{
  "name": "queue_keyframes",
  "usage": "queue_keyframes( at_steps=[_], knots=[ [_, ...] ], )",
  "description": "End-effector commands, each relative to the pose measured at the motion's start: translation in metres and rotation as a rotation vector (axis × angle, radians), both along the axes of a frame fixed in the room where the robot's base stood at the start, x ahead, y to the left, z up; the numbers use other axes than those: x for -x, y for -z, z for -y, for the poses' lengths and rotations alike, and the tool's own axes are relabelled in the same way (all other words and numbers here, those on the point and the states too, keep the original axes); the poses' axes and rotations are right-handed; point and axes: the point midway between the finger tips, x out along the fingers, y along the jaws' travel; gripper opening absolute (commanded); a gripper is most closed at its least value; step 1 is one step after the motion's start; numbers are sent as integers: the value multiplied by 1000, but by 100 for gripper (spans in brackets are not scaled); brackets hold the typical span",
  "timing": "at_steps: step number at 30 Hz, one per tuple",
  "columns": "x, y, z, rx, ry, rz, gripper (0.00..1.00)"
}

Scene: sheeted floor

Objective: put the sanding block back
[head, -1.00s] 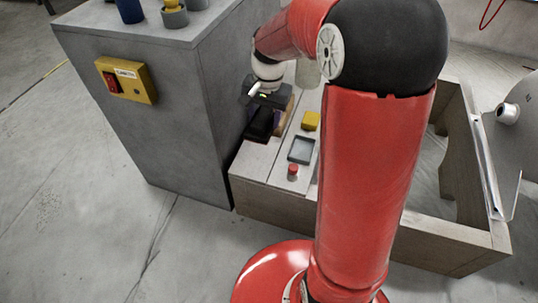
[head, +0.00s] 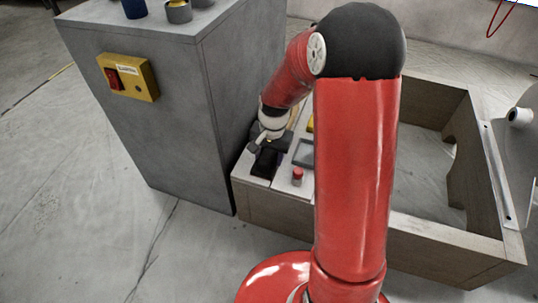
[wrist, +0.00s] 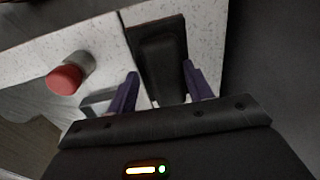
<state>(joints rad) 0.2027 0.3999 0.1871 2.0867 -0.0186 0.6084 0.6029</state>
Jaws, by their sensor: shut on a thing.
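My gripper (wrist: 160,70) has its two purple fingers on either side of a dark block, which I take to be the sanding block (wrist: 161,50). It is shut on the block. In the wrist view the block lies over a dark, recess-like area in the pale speckled top; I cannot tell whether it is seated in it or just above. In the head view my gripper (head: 268,140) points down at the left end of the bench top, beside the grey cabinet, with the dark block (head: 265,163) under it.
A red knob (head: 298,175) on a grey base stands right of the block, with a shallow grey tray (head: 304,153) behind it. A yellow item (head: 310,124) is mostly hidden by my arm. The tall grey cabinet (head: 150,120) with a yellow switch box (head: 128,78) stands close left.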

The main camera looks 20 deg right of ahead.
Motion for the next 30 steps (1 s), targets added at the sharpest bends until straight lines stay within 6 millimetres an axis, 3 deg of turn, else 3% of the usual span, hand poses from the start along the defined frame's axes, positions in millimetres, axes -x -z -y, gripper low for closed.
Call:
queue_keyframes(
  at_steps=[7, 8, 13, 23, 30],
  knots=[
    [0, 3, 0, 1, 0, 1, 29],
    [0, 3, 0, 1, 0, 1, 52],
    [0, 2, 0, 1, 0, 1, 73],
    [0, -4, 0, 0, 0, 1, 73],
    [1, -44, 3, 2, -1, 6, 73]
  ],
)
